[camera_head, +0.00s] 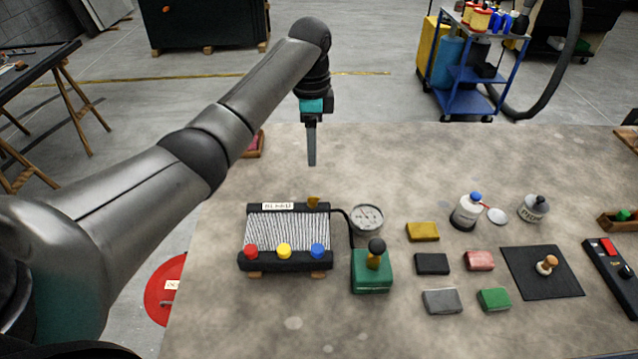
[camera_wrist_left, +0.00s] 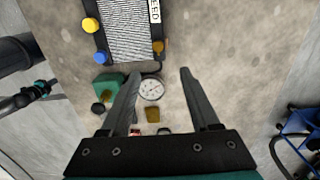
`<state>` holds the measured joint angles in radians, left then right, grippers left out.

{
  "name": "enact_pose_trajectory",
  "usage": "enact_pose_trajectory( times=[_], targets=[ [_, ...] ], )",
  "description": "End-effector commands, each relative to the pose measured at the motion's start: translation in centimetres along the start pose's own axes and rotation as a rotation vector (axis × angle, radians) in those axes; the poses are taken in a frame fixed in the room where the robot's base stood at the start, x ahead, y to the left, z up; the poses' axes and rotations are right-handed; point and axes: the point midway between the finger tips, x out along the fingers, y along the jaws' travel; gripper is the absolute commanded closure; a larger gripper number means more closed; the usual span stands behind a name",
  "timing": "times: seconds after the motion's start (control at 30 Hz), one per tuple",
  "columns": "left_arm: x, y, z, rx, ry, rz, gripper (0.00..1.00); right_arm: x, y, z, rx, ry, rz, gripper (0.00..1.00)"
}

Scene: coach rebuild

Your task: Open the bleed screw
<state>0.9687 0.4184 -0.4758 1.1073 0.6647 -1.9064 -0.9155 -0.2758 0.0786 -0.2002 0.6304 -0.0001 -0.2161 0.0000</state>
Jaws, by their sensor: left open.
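A small radiator-like block (camera_head: 288,232) with a ribbed pale face and a dark frame lies on the bench, labelled "BLEED" at its far edge. A brass bleed screw (camera_head: 313,201) sits at its far right corner; it also shows in the left wrist view (camera_wrist_left: 158,47). My left gripper (camera_head: 311,163) points down, open and empty, above the bench beyond the block. In the left wrist view the screw lies ahead of the two spread fingers (camera_wrist_left: 160,72), apart from them. My right arm, with teal parts (camera_wrist_left: 40,90), shows at the left edge there; its fingers are too small to judge.
A round gauge (camera_head: 367,218) joins the block by a black hose. A green box with a black knob (camera_head: 372,270) stands in front of it. Coloured blocks, bottles (camera_head: 467,211) and a black mat (camera_head: 521,281) lie to the right. The bench's far middle is clear.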

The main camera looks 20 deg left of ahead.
Motion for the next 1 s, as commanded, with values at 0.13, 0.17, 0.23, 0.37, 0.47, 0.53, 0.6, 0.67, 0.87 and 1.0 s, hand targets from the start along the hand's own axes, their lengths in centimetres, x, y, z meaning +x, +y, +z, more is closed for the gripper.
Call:
enact_pose_trajectory(
  times=[0.13, 0.17, 0.23, 0.37, 0.47, 0.53, 0.6, 0.67, 0.87, 1.0],
  targets=[
    [2.2, 0.1, 0.0, 0.0, -0.003, 0.004, 0.38, -0.2, -0.4, 2.9, 0.0, -0.047, -0.005, 1.0],
    [2.9, 0.2, 0.0, 0.0, -0.003, 0.006, 0.38, -0.2, -0.4, 3.2, 0.0, -0.053, -0.005, 1.0],
    [4.3, 0.2, 0.0, 0.0, -0.003, 0.006, 0.38, -0.2, -0.5, 3.7, 0.0, -0.061, -0.006, 1.0],
    [7.3, 0.2, 0.0, 0.0, -0.003, 0.005, 0.38, -0.1, -0.5, 3.7, 0.0, -0.06, -0.006, 1.0],
    [9.5, 0.2, 0.0, -0.002, -0.003, 0.005, 0.38, 0.2, -0.4, 3.2, 0.0, -0.052, -0.005, 1.0],
    [10.9, 0.2, 0.0, 0.0, -0.002, 0.005, 0.38, 0.4, -0.3, 2.7, 0.0, -0.043, -0.004, 1.0],
    [12.1, 0.2, 0.0, 0.0, -0.002, 0.004, 0.38, 0.7, -0.2, 2.2, 0.0, -0.034, -0.003, 1.0],
    [13.0, 0.1, 0.0, -0.001, -0.002, 0.003, 0.38, 0.8, -0.2, 2.1, 0.0, -0.031, -0.003, 1.0],
    [14.6, 0.1, -0.1, 0.001, -0.001, 0.001, 0.38, 1.1, -0.2, 2.1, 0.0, -0.031, -0.003, 1.0],
    [14.8, 0.1, -0.1, 0.001, -0.001, 0.0, 0.38, 1.2, -0.2, 2.2, 0.0, -0.031, -0.003, 1.0]
  ],
)
